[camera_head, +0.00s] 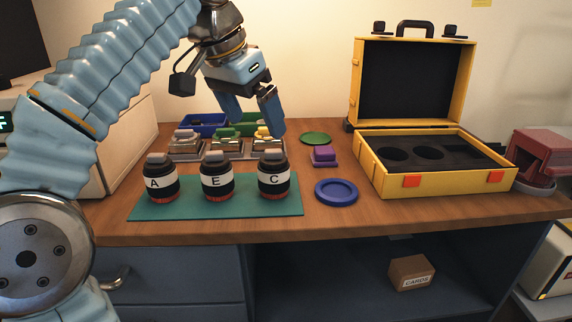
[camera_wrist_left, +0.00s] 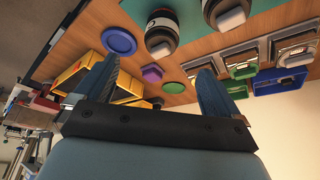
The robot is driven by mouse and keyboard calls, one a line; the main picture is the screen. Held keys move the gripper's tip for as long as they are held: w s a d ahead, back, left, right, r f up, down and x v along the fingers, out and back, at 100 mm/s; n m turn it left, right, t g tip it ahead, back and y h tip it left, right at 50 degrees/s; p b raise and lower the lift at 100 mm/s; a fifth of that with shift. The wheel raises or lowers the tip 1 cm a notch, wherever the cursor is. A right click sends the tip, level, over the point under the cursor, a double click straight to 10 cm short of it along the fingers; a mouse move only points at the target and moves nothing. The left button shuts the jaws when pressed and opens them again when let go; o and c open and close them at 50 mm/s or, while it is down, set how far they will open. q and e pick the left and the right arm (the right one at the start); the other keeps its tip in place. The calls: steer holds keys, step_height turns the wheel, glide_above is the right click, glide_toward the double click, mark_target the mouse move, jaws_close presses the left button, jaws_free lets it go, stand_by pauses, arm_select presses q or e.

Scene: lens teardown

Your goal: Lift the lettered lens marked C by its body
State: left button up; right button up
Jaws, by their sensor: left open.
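The lens marked C (camera_head: 274,178) stands upright at the right end of the teal mat (camera_head: 150,210). It has a black body, a white lettered band, a grey top and a red base. Lenses marked E (camera_head: 216,181) and A (camera_head: 161,184) stand to its left. My left gripper (camera_head: 253,112) is open and empty, above and behind lens C, apart from it. In the left wrist view my open fingers (camera_wrist_left: 157,88) frame the purple block, and lens C (camera_wrist_left: 162,22) shows near the top edge. My right gripper is not in view.
A blue disc (camera_head: 336,191) lies right of the mat. A purple block (camera_head: 323,156) and green disc (camera_head: 315,139) lie behind it. Metal trays (camera_head: 185,149) and coloured bins stand behind the lenses. An open yellow case (camera_head: 435,179) with round recesses stands at right.

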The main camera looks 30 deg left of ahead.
mark_target(270, 159)
arm_select(q)
steer(key=b+x, duration=0.2)
steer(key=x, duration=0.5)
steer(key=shift+b+x, duration=0.9)
steer(key=shift+x, duration=2.3)
steer(key=shift+w+a+r, duration=0.1)
steer(key=shift+a+r, duration=0.05)
steer(key=c, duration=1)
steer(key=shift+c, duration=0.2)
